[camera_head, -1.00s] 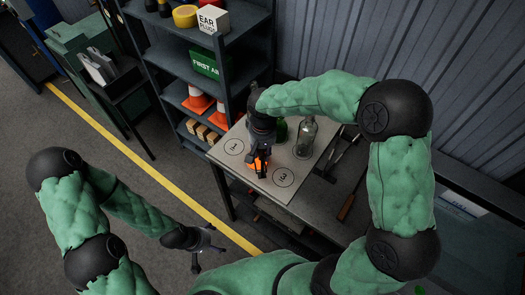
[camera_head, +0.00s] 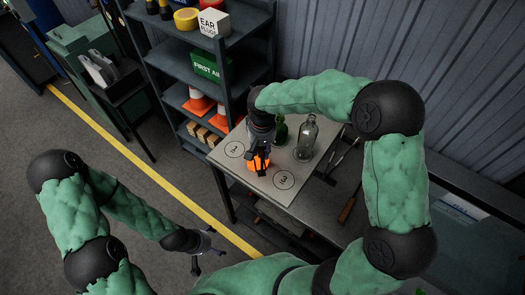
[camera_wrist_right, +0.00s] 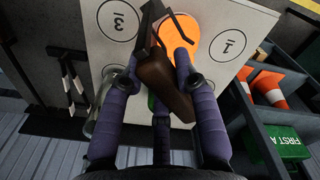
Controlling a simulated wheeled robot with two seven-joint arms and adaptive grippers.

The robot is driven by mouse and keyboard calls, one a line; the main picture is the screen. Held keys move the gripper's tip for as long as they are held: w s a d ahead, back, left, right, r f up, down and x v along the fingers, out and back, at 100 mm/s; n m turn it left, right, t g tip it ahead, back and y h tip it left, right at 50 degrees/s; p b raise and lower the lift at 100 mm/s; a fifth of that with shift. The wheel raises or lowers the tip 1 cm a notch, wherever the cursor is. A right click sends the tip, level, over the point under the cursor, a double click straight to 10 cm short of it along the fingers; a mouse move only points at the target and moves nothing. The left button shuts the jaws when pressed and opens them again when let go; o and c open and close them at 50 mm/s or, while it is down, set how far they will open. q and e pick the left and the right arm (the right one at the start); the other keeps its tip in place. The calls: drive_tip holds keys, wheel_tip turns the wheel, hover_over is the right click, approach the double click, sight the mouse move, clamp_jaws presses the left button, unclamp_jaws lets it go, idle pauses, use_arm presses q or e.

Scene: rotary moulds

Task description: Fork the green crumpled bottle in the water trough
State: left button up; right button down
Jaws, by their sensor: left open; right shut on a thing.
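A green bottle (camera_head: 280,132) stands on the light table top, partly hidden by my right arm; I cannot tell how crumpled it is. A clear bottle (camera_head: 306,140) stands just right of it. My right gripper (camera_head: 266,148) is above the table, in front of the green bottle. In the right wrist view my right gripper (camera_wrist_right: 160,66) is shut on a brown-handled tool (camera_wrist_right: 164,84) with thin dark metal parts. Its far end is hard to make out. My left gripper (camera_head: 205,247) is open and empty, low over the floor. I cannot make out the water trough for certain.
An orange round thing (camera_head: 259,163) lies on the table top (camera_head: 268,190) below the right gripper, among numbered circles. Hand tools (camera_head: 345,158) lie right of the table. A shelf rack (camera_head: 190,68) stands behind.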

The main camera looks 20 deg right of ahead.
drive_tip(key=shift+w+d, duration=0.2)
drive_tip(key=shift+w, duration=1.2)
drive_tip(key=shift+w+d, duration=0.15)
drive_tip(key=shift+w, duration=1.25)
drive_tip(key=shift+w+r+p, duration=0.1)
drive_tip(key=shift+r+p, duration=0.75)
drive_tip(key=shift+r, duration=0.25)
wheel_tip(320, 180, up, 6)
drive_tip(key=p, duration=0.4)
drive_tip(key=shift+r, duration=0.25)
idle(0.4)
